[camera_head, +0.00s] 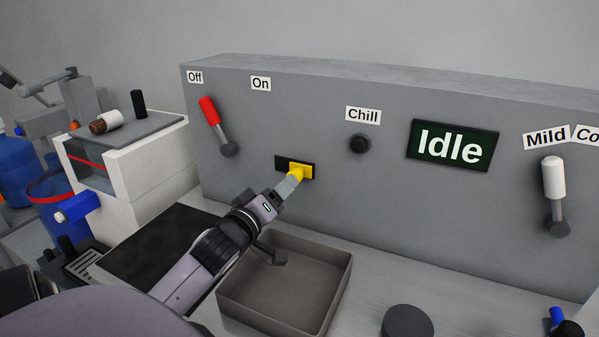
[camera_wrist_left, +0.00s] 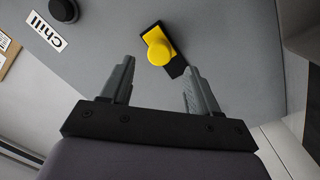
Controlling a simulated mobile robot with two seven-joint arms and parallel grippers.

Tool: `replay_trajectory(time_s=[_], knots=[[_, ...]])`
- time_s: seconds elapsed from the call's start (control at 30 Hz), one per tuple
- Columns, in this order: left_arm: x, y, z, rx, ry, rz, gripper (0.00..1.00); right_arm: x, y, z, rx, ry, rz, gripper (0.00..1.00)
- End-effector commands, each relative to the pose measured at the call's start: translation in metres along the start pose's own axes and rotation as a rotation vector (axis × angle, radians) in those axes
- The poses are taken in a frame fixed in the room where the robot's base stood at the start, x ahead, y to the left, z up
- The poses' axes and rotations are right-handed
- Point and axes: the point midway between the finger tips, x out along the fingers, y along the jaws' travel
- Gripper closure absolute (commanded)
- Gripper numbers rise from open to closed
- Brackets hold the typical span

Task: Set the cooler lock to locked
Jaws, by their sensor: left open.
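The cooler lock is most likely the yellow knob (camera_head: 299,170) on a short black slot plate (camera_head: 281,163) in the grey panel. The knob sits at the plate's right end in the head view. My left gripper (camera_head: 291,183) points at it from below left and partly covers it. In the left wrist view the yellow knob (camera_wrist_left: 160,50) lies ahead of the open fingers (camera_wrist_left: 158,78), roughly between their lines. The fingers look empty; whether a tip touches the knob cannot be told. My right gripper is not in view.
The panel (camera_head: 430,215) also carries a red-handled lever (camera_head: 209,111), a black Chill knob (camera_head: 359,143), an Idle display (camera_head: 452,145) and a white-handled lever (camera_head: 554,180). An empty open tray (camera_head: 335,295) stands below my left arm. A white box (camera_head: 140,185) stands left.

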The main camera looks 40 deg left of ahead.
Motion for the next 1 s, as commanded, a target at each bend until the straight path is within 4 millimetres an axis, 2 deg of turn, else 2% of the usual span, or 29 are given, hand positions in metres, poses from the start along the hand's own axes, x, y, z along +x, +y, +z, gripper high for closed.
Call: replay_trajectory(time_s=[0.5,0.7,0.97,1.0], knots=[[0.059,0.001,-0.001,0.002,0.001,0.001,0.4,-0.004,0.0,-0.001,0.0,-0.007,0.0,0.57],[0.068,0.0,0.0,0.0,-0.001,0.0,0.4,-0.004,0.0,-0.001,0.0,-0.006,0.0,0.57],[0.068,0.0,0.0,0.001,-0.001,0.0,0.4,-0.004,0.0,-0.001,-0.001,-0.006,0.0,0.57],[0.068,0.0,0.0,0.001,-0.001,0.0,0.53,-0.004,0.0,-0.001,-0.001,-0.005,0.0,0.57]])
